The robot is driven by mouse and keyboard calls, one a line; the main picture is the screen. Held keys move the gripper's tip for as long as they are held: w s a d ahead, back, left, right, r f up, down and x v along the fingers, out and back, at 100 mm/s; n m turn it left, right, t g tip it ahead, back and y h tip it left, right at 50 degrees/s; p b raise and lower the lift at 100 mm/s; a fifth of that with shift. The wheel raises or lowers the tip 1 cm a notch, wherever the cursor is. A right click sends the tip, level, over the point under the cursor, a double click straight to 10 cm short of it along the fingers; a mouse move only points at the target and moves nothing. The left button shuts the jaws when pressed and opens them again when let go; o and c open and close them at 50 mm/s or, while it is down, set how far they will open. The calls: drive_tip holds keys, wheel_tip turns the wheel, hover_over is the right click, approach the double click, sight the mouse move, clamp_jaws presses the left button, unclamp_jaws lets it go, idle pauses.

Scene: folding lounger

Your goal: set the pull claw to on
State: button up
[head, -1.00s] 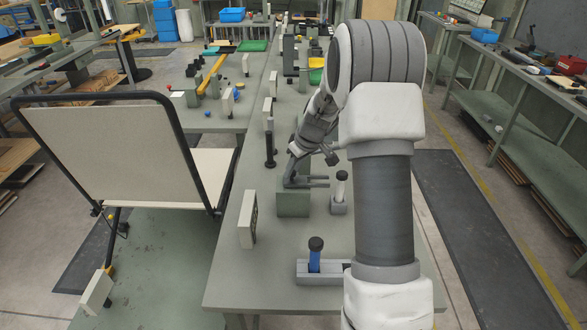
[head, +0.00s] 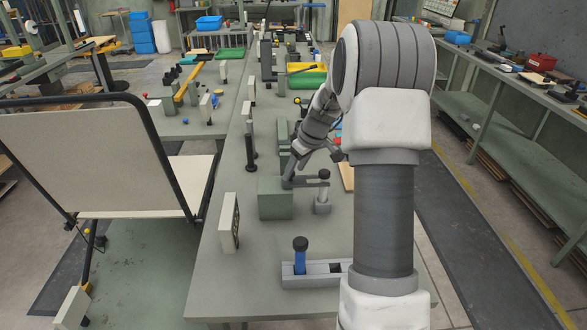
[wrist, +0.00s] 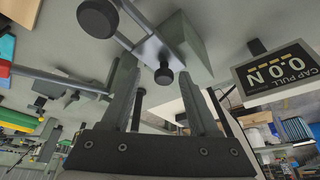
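The pull claw (head: 305,184) is a grey fork on a green block (head: 275,200), its prongs reaching right to a short grey post (head: 322,203) with a black cap (head: 324,174). In the wrist view the cap (wrist: 98,18) shows at the top beside the grey bars (wrist: 150,42). A round black knob (wrist: 163,75) appears between my fingers, with gaps visible. My gripper (wrist: 158,78) is open, its fingers standing apart. In the head view my gripper (head: 290,174) is above the block, partly hidden by its own wrist; contact is unclear.
A display (wrist: 276,73) reads "CAP PULL 0.0 N". Nearer, a blue handle (head: 300,258) stands in a grey slotted base (head: 315,281). A tall black post (head: 250,150) stands to the left. The folding lounger (head: 90,160) is left of the bench (head: 205,285).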

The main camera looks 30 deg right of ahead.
drive_tip(key=shift+a, duration=0.1)
drive_tip(key=shift+r, duration=0.3)
drive_tip(key=v, duration=1.6)
drive_tip(key=shift+s+r, duration=0.3)
